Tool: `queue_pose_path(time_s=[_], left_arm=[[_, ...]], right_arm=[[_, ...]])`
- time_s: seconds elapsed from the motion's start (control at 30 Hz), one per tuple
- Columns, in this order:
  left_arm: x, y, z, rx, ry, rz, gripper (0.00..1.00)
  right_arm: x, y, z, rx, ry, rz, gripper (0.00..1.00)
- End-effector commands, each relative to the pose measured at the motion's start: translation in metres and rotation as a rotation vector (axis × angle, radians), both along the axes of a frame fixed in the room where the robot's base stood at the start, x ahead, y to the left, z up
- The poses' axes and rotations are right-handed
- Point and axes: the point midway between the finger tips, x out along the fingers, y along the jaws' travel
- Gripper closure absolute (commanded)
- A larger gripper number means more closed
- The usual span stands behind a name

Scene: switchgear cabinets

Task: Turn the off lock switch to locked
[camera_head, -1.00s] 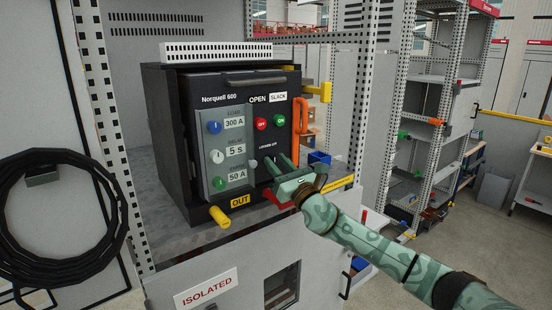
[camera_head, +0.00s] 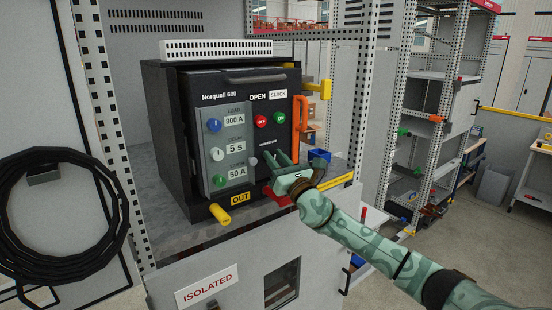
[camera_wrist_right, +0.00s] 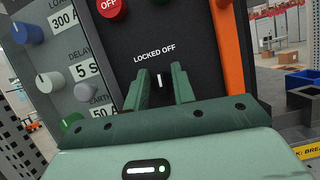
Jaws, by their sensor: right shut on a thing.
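The off lock switch is a small dark knob with a white mark (camera_wrist_right: 160,80), just below the words LOCKED OFF on the black breaker front. In the right wrist view its mark stands nearly upright, pointing towards those words. My right gripper (camera_wrist_right: 160,88) has its two green fingers on either side of the switch and is shut on it. In the head view my right gripper (camera_head: 276,160) is at the lower right of the breaker front (camera_head: 240,112), and its fingers hide the switch. My left gripper is in neither view.
A red OFF button (camera_head: 261,121) and green ON button (camera_head: 279,118) sit above the switch. An orange handle (camera_head: 300,115) stands close on the right. A grey knob (camera_head: 253,161) is just left of my fingers. A yellow handle (camera_head: 220,214) sticks out below.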

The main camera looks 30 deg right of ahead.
Motion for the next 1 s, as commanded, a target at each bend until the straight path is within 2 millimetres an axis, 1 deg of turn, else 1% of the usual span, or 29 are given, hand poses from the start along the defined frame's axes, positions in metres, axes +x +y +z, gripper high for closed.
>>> queue_pose_path(time_s=[0.17, 0.47, 1.0], left_arm=[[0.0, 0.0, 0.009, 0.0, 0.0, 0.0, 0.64], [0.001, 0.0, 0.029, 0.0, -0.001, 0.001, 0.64], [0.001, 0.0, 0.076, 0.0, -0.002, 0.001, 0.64]], right_arm=[[0.0, 0.0, 0.001, 0.128, 0.011, 0.0, 0.97], [0.0, -0.003, 0.002, 0.409, 0.032, -0.001, 0.97], [0.0, -0.005, 0.001, 0.921, 0.073, -0.001, 0.97]])
